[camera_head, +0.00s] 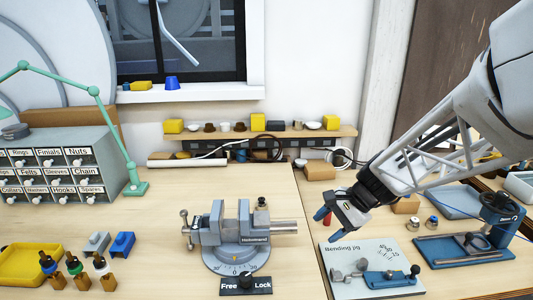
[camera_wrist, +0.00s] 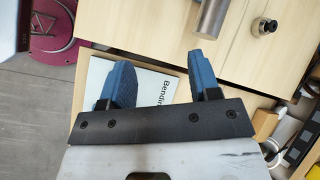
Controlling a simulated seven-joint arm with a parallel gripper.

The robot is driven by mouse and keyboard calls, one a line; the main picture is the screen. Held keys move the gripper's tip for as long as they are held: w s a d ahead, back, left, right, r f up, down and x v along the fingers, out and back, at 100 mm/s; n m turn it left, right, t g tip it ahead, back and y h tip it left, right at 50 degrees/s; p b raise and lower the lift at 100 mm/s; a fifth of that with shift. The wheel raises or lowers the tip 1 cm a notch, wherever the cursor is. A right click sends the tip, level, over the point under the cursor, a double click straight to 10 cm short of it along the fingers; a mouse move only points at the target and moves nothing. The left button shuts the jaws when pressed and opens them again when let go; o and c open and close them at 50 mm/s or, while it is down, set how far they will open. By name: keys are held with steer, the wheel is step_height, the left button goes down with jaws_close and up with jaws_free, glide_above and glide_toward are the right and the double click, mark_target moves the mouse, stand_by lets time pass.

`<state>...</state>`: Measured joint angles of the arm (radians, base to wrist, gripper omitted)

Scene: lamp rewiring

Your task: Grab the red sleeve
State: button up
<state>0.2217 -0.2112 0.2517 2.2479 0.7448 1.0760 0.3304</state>
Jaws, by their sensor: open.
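A small red piece (camera_head: 321,214), which looks like the red sleeve, shows right beside the fingers of my gripper (camera_head: 340,217) in the head view. I cannot tell whether it stands on the table behind the fingers or lies between them. My gripper is open above the bending jig's back left corner. In the wrist view the two blue fingers (camera_wrist: 163,88) are spread apart with no object seen between them. The red sleeve is not clearly seen in the wrist view.
The bending jig (camera_head: 352,252) lies below my gripper. A grey vise (camera_head: 232,232) stands to the left, its bar pointing toward the jig. A blue fixture (camera_head: 462,247) and small metal cylinders (camera_head: 413,225) are to the right. The wood table behind the vise is clear.

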steer(key=w+d+f+m+t+y, duration=0.1)
steer(key=w+d+f+m+y, duration=0.15)
steer(key=w, duration=0.25)
steer(key=w+d+f+m+t+y, duration=0.1)
steer(key=w+d+f+m, duration=0.1)
steer(key=w+f+m, duration=0.3)
steer(key=m+t, duration=0.4)
steer(key=m, duration=0.1)
glide_toward(322, 223)
steer(key=shift+w+a+r+y, duration=0.25)
steer(key=shift+w+a+r, duration=0.15)
steer(key=shift+r, duration=0.1)
steer(key=shift+w+a+r+y, duration=0.25)
steer(key=shift+w+r, duration=0.15)
steer(key=shift+r, duration=0.1)
steer(key=shift+a, duration=0.1)
steer(key=shift+x, duration=1.25)
steer(key=shift+f, duration=0.1)
steer(key=shift+x, duration=2.55)
steer(key=shift+f, duration=0.2)
steer(key=shift+c, duration=0.3)
